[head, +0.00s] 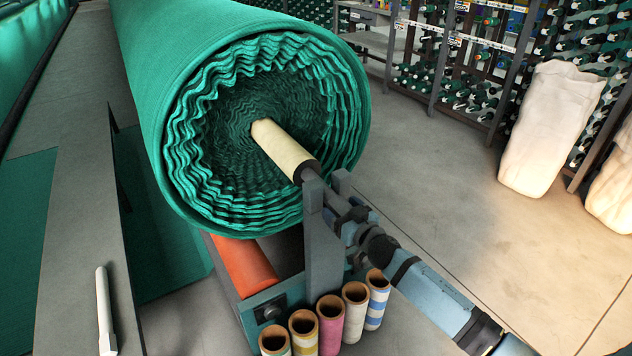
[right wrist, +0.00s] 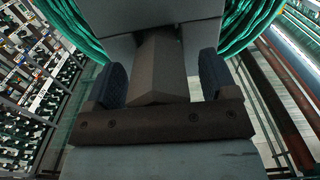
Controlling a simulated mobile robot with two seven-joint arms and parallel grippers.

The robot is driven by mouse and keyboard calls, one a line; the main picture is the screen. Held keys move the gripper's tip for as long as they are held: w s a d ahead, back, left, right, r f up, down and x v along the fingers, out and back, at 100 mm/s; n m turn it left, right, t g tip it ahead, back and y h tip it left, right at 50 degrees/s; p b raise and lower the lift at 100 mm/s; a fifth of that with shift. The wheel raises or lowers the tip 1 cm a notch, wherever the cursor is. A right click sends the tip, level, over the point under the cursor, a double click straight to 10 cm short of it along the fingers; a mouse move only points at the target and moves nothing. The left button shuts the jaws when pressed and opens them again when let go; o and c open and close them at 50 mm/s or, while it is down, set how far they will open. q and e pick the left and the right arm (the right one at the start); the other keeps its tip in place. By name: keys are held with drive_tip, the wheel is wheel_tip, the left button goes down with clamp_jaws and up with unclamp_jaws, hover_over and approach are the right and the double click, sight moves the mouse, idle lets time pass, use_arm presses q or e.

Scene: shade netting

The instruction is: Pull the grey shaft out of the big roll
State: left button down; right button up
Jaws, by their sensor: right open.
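The big roll (head: 340,75) of green netting lies with its wavy layered end facing me. A cream core tube (head: 283,145) sticks out of its centre. The dark grey shaft (head: 309,170) shows at the tube's mouth and runs to a grey upright stand (head: 323,255). My right gripper (head: 345,212) is at the shaft's outer end, beside the stand. The shaft's inner length is hidden. My left gripper is not in view.
Several upright cardboard tubes (head: 331,320) stand close below my right arm. An orange roller (head: 245,265) lies under the roll. Racks of green spools (head: 465,90) and a pale sack (head: 550,130) stand at the back right. The floor (head: 455,190) between is clear.

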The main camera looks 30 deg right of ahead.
drive_tip(key=c, duration=1)
drive_tip(key=shift+r, duration=0.15)
drive_tip(key=c, duration=0.3)
drive_tip(key=shift+s, duration=0.7)
